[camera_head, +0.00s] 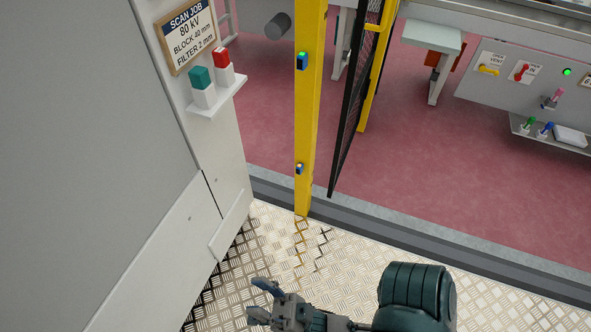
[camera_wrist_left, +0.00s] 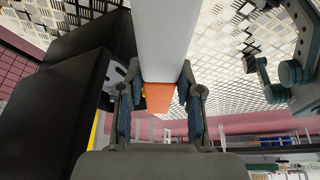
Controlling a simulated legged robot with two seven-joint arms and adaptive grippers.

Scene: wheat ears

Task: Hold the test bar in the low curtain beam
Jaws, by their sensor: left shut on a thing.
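In the left wrist view my left gripper (camera_wrist_left: 160,88) is shut on the test bar (camera_wrist_left: 165,40), a pale grey bar with an orange end (camera_wrist_left: 158,98) between the fingers. The bar's other end runs out of the top of the picture. The head view does not show my left gripper or the bar. No beam is visible. My right gripper (camera_head: 262,300) is open and empty, low in the head view.
A grey cabinet wall (camera_head: 90,150) fills the left, with a scan job sign (camera_head: 187,32) and a ledge (camera_head: 219,97) holding teal and red blocks. A black mesh gate (camera_head: 352,100) stands right of the post. Tread-plate floor (camera_head: 340,255) is clear before the grey step (camera_head: 430,240).

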